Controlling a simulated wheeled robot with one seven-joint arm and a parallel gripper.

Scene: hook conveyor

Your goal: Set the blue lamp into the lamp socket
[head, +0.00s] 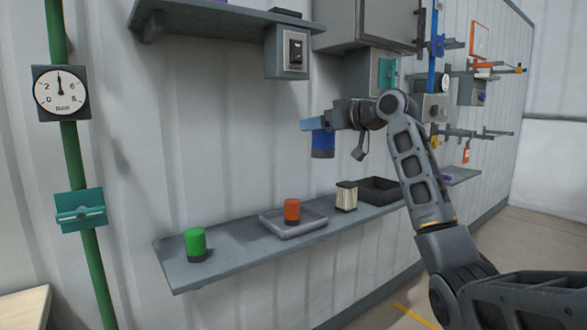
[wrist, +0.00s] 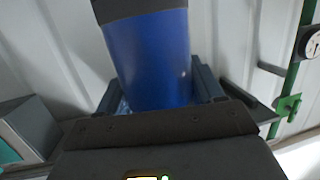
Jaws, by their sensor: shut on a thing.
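The blue lamp (head: 322,141) has a blue cylindrical body and a dark base at its lower end. My gripper (head: 312,124) is shut on its upper part and holds it roughly upright, in the air in front of the wall above the shelf. In the wrist view the lamp (wrist: 150,58) sits between the blue fingers of my gripper (wrist: 157,95), with its dark base toward the top edge. I cannot clearly make out the lamp socket in either view.
The wall shelf (head: 225,260) bears a green cylinder (head: 195,241), an orange cylinder (head: 292,209) in a grey tray (head: 275,229), a cream-and-black block (head: 346,198) and a dark tray (head: 372,193). A switch box (head: 280,60) is above left. A green pipe (head: 72,150) stands at left.

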